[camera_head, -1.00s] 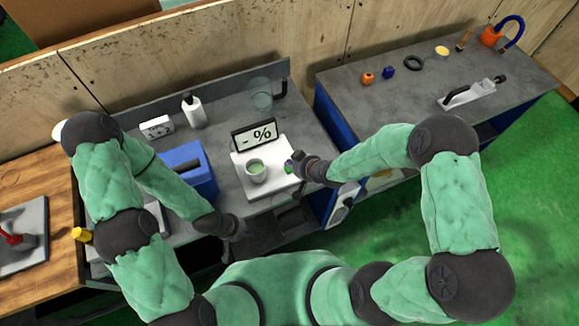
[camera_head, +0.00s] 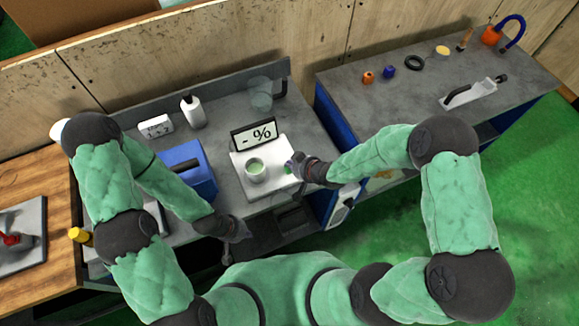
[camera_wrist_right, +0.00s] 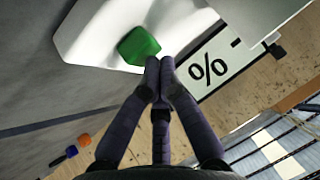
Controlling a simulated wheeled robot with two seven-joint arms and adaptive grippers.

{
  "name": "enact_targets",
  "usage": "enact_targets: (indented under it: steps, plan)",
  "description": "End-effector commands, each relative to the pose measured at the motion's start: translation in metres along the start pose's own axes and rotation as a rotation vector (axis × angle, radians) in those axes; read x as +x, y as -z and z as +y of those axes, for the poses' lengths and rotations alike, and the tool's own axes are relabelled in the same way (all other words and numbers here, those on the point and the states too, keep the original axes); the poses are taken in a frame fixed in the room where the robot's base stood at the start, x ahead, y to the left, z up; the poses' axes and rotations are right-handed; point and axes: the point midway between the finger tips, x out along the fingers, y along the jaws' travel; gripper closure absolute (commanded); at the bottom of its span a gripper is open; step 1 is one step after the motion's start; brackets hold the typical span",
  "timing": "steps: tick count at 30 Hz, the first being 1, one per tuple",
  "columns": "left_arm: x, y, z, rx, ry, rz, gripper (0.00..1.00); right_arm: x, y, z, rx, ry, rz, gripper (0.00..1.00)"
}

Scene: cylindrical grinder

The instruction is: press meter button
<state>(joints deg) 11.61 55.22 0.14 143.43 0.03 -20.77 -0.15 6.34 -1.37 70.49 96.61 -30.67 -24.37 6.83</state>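The meter is a white base (camera_head: 247,188) on the grey bench, with a display (camera_head: 255,135) at its back reading "- %". A pale cup with green contents (camera_head: 256,170) stands on the base. A green button (camera_wrist_right: 138,45) sits at the base's right end; in the head view it is partly hidden by my right gripper (camera_head: 294,166). In the right wrist view my right gripper's fingertips (camera_wrist_right: 160,64) are together, empty, and very close to the button; I cannot tell if they touch it. My left gripper (camera_head: 238,234) hangs near the bench's front edge, away from the meter; its fingers are unclear.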

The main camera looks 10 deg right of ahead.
Motion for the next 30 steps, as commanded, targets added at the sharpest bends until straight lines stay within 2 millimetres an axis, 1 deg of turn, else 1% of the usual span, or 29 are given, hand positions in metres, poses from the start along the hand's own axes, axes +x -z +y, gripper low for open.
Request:
enact_targets:
  steps: [21, 30]
  plan:
    - [0.007, 0.0003, -0.0025, 0.0, 0.0, 0.0, 1.0, 0.0055, -0.0057, 0.0021, 0.001, 0.0, -0.001, 1.0]
    - [0.0064, 0.0002, -0.0023, 0.0, 0.0, 0.0, 1.0, 0.005, -0.0055, 0.0018, 0.001, 0.0, -0.002, 1.0]
